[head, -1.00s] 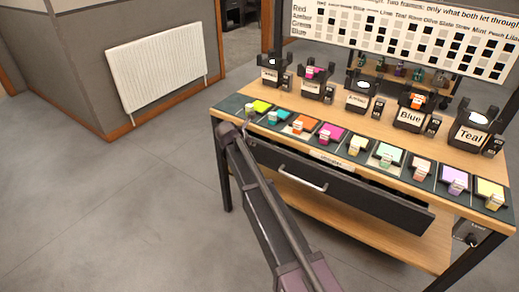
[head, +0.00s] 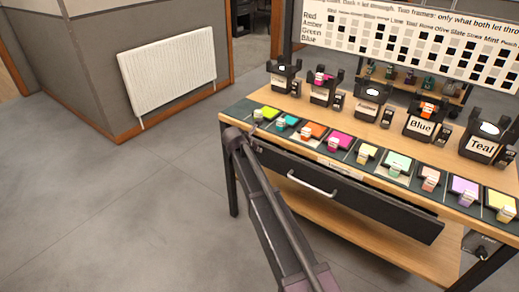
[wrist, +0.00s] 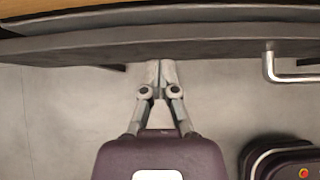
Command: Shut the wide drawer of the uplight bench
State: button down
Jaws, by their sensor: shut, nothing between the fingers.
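The uplight bench (head: 230,124) has a wooden top with lamps and coloured filters. Its wide dark drawer (head: 385,207) stands partly out, its front clear of the bench edge at the right end. A silver bar handle (head: 312,186) is on the drawer front. In the wrist view the drawer front (wrist: 200,45) crosses the top, with the handle (wrist: 290,77) to the right. My gripper (wrist: 160,68) is shut and empty, its tips at the drawer front's lower edge in that view, left of the handle. I cannot tell whether they touch. In the head view my arm hides the gripper.
A lower wooden shelf (head: 370,243) runs under the drawer between dark legs. A white radiator (head: 168,67) hangs on the grey wall at left. The grey floor (head: 120,210) in front and left of the bench is clear.

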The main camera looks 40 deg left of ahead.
aim_at(273, 152)
jog(key=s+f+p+v, duration=0.1)
jog(key=p+v, duration=0.6)
jog(key=v, duration=0.5)
jog(key=shift+f, duration=0.2)
jog(key=shift+s+f, duration=0.1)
jog(key=s+d+f+t+b, duration=0.3)
jog(key=f+t+b, duration=0.5)
jog(key=b, duration=1.3)
jog(key=shift+s+d+t, duration=0.15)
jog(key=shift+d+t, duration=0.35)
jog(key=shift+d, duration=0.35)
jog(key=w, duration=1.4)
jog(key=shift+f, duration=0.1)
